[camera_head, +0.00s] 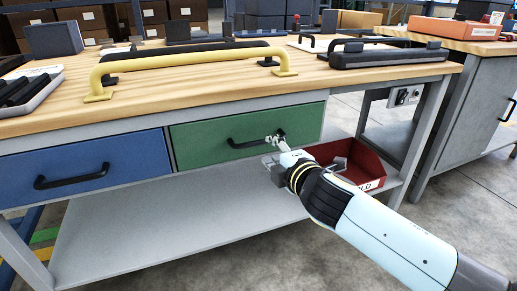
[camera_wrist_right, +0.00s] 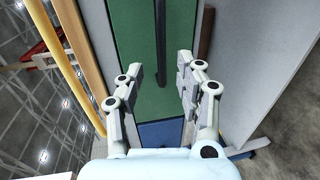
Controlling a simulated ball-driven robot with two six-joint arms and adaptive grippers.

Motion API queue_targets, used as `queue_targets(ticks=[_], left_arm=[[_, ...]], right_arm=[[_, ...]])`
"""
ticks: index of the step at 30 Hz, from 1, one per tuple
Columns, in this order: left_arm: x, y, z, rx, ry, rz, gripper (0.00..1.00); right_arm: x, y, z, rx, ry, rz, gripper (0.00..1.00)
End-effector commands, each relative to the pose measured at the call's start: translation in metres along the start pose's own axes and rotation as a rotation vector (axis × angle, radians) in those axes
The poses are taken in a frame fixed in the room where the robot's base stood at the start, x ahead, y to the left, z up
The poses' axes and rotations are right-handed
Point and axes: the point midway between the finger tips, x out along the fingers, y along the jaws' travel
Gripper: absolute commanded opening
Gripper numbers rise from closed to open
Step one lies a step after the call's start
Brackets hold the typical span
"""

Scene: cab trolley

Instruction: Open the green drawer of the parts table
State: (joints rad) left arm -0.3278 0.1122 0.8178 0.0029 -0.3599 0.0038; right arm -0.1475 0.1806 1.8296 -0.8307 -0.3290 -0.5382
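The green drawer (camera_head: 215,143) sits under the parts table's wooden top, right of a blue drawer (camera_head: 95,168). Its front looks level with the frame, so it appears shut. Its black handle (camera_head: 243,144) is a horizontal bar. My right gripper (camera_head: 278,138) is at the right end of this handle. In the right wrist view, my right gripper (camera_wrist_right: 160,76) is open, with its fingers apart on either side of the handle's line. The black handle (camera_wrist_right: 160,40) shows between and beyond them, with no clear contact. My left gripper is not in view.
A red bin (camera_head: 347,165) stands on the lower shelf (camera_head: 180,225), behind my right arm. A yellow handle bar (camera_head: 190,62) and dark parts lie on the tabletop (camera_head: 140,95). A grey cabinet (camera_head: 470,105) stands at right. The floor in front is clear.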

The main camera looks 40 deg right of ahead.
Motion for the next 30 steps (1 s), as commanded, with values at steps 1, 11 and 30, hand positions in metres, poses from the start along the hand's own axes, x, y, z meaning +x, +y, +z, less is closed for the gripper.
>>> queue_targets(ticks=[1,11,30], left_arm=[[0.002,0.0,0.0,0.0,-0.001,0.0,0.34],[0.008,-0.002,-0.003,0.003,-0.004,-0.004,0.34],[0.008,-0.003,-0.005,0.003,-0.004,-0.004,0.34]], right_arm=[[0.012,0.0,0.0,-0.001,-0.001,0.002,0.36],[0.068,-0.002,0.0,0.0,0.0,0.0,0.36],[0.078,-0.001,0.0,0.001,0.0,-0.002,0.07]])
